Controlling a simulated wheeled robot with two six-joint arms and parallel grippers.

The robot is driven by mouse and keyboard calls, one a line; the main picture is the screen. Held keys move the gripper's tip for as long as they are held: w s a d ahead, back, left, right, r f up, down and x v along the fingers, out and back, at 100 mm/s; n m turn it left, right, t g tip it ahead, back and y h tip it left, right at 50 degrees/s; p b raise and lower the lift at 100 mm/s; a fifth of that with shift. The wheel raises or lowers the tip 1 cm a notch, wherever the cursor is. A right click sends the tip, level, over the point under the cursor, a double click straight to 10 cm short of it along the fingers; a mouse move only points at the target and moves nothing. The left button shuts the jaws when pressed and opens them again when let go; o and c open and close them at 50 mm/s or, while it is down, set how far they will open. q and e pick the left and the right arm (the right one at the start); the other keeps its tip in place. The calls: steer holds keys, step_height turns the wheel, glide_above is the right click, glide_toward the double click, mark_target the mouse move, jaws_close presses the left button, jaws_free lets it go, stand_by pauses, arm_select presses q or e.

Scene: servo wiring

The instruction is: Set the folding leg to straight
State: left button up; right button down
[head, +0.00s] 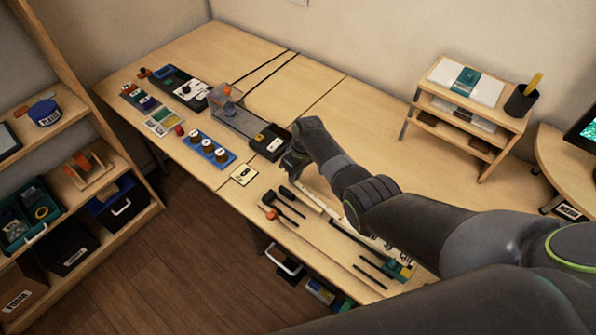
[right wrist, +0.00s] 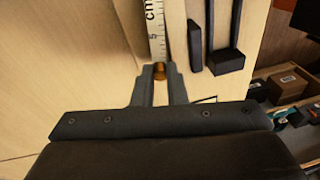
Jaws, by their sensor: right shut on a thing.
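My right gripper (head: 292,163) is over the front part of the workbench, to the right of the black box with a yellow switch (head: 269,142). In the right wrist view its fingers (right wrist: 160,76) are shut on a small copper-coloured knob (right wrist: 160,69). The knob sits at the near end of a white strip with cm marks (right wrist: 155,30). The strip lies beyond the fingertips, and its far end is out of that view. I cannot tell which part is the folding leg, or whether it is bent or straight. My left gripper is not in view.
Dark tools (head: 283,204) lie near the bench's front edge. A blue tray with round knobs (head: 208,147) and several small boards are at left. A wooden riser (head: 470,105) stands at the back right. The bench middle behind my arm is clear.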

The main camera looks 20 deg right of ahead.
stand_by(0.3)
steer(key=c, duration=1.4)
jaws_free()
steer(key=shift+c, duration=0.2)
steer(key=shift+r, duration=0.55)
steer(key=d+r, duration=0.3)
steer(key=r, duration=1.3)
steer(key=shift+s, duration=0.3)
